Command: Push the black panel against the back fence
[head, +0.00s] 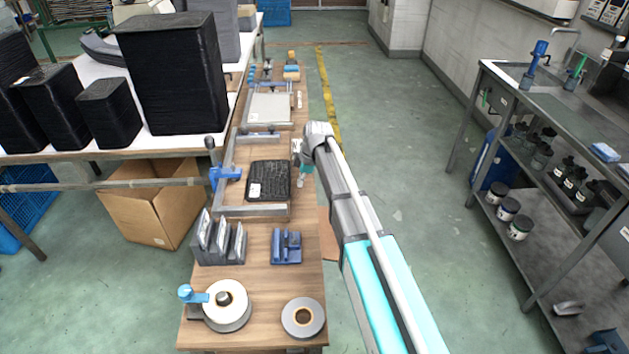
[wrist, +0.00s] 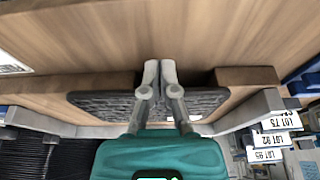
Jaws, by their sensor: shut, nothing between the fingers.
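The black panel (head: 269,179), with a small white label, lies flat on the wooden bench inside grey metal fence bars. A long fence bar (head: 229,156) runs along its left side, with a strip of bare wood between them in the head view. Another bar (head: 252,211) lies close to its near edge. My gripper (head: 301,172) is low at the panel's right side. In the wrist view my gripper (wrist: 159,66) is shut and empty, and its fingers cover the middle of the panel (wrist: 98,103). Contact between fingertips and panel cannot be told.
A blue clamp (head: 224,174) stands on the left fence. A grey rack with labelled plates (head: 219,240), a blue holder (head: 286,247) and tape rolls (head: 303,317) sit nearer. A pale panel (head: 269,108) lies farther along the bench.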

